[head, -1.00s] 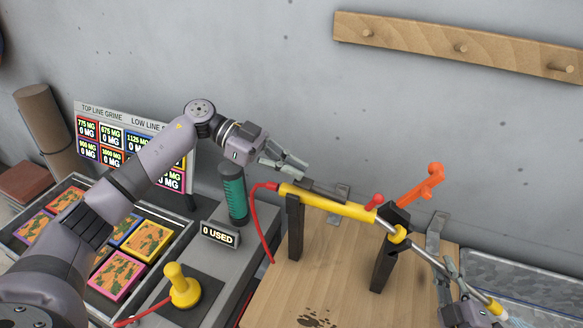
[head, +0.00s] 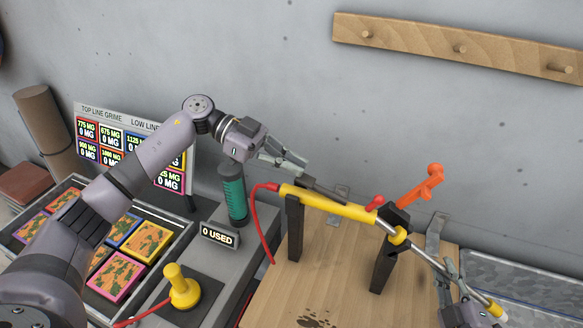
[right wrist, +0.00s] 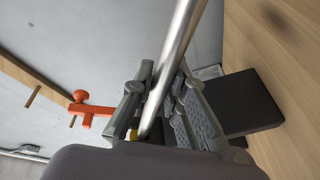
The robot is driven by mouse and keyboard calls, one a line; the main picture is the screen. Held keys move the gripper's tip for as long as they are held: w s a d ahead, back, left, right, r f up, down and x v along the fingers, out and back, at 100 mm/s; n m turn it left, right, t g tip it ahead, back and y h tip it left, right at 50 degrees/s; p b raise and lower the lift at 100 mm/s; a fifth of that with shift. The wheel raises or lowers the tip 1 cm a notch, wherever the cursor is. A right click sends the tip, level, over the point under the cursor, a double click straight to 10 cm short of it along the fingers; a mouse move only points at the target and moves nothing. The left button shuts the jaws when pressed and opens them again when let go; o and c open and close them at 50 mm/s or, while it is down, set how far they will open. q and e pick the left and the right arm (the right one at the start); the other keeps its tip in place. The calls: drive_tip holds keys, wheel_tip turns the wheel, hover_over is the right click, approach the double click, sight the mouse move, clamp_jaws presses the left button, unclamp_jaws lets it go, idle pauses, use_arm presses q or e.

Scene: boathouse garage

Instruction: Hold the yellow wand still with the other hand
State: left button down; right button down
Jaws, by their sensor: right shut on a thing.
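The yellow wand (head: 335,206) lies across two dark upright rests on the wooden bench, sloping down to the right. Its steel tube (head: 425,258) ends in a yellow tip (head: 495,309). A dark grip piece (head: 322,189) sits along its top near the left end. My left gripper (head: 301,168) is open, just above and left of that grip; I cannot tell whether it touches. My right gripper (head: 448,278) is shut around the steel tube near the tip. In the right wrist view the steel tube (right wrist: 172,65) passes between the right fingers.
An orange handle (head: 420,187) sticks up by the right rest. A red hose (head: 254,225) hangs from the wand's left end. The green cylinder (head: 233,195), yellow knob (head: 180,286) and tray (head: 180,248) of patterned blocks lie left. The peg rail (head: 410,38) is on the wall.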

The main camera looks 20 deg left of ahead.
use_arm(q)
drive_tip(key=shift+r, duration=0.15)
drive_tip(key=shift+d+r, duration=0.1)
drive_tip(key=shift+r, duration=0.3)
drive_tip(key=r, duration=0.2)
drive_tip(key=shift+d+r, duration=0.35)
drive_tip(key=shift+r, duration=0.05)
drive_tip(key=r+v, duration=0.2)
drive_tip(key=v, duration=0.7)
drive_tip(key=shift+r, duration=0.25)
drive_tip(key=shift+d, duration=0.1)
drive_tip(key=shift+d+r+y, duration=0.5)
drive_tip(key=shift+d+y, duration=0.2)
drive_tip(key=shift+y, duration=0.15)
drive_tip(key=shift+d+r+y, duration=0.45)
drive_tip(key=shift+d+y, duration=0.25)
drive_tip(key=shift+y, duration=0.15)
